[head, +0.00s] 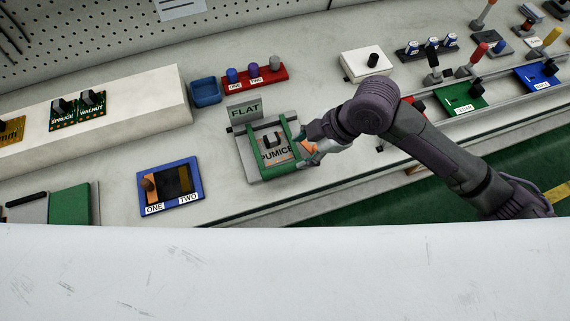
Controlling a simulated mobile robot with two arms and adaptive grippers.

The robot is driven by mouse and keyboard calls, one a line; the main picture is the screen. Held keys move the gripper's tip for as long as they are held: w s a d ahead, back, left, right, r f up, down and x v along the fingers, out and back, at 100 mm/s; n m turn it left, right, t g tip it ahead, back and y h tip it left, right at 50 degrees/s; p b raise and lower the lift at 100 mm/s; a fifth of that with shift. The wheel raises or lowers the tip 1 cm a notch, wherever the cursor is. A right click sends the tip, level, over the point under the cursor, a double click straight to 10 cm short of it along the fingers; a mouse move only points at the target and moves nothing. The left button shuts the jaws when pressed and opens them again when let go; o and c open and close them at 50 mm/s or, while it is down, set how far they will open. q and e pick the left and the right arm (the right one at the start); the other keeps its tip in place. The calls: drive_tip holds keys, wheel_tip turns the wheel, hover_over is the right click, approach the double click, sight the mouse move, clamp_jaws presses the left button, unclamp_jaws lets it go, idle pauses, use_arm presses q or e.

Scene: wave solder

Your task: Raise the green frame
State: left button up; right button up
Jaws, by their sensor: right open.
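The green frame (291,160) lies over a grey fixture (245,153) in the middle of the bench. Inside it is a plate labelled PUMICE (272,157) with a dark handle-like part (270,138). A sign reading FLAT (245,111) stands at the fixture's back. My right gripper (309,147) reaches in from the right and is at the frame's right side, open. I cannot tell whether it touches the frame, as the fingers are small and partly hidden by the wrist. My left gripper is not in view.
A blue tray labelled ONE and TWO (173,206) is left of the fixture. A blue bin (206,91) and a red rack with cylinders (272,78) stand behind. A green board (463,101) sits on the rails at right. A white surface crosses the foreground.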

sight(284, 167)
drive_tip(key=a+f, duration=0.1)
drive_tip(key=f, duration=0.2)
drive_tip(key=a+f+n+p, duration=0.1)
drive_tip(key=f, duration=0.3)
drive_tip(key=w+a+f+n, duration=0.1)
drive_tip(key=a+f, duration=0.1)
drive_tip(key=f, duration=0.2)
drive_tip(key=shift+w+f+g+h+p, duration=0.1)
drive_tip(key=shift+g+h+p, duration=0.2)
drive_tip(key=shift+g+p, duration=0.1)
clamp_jaws()
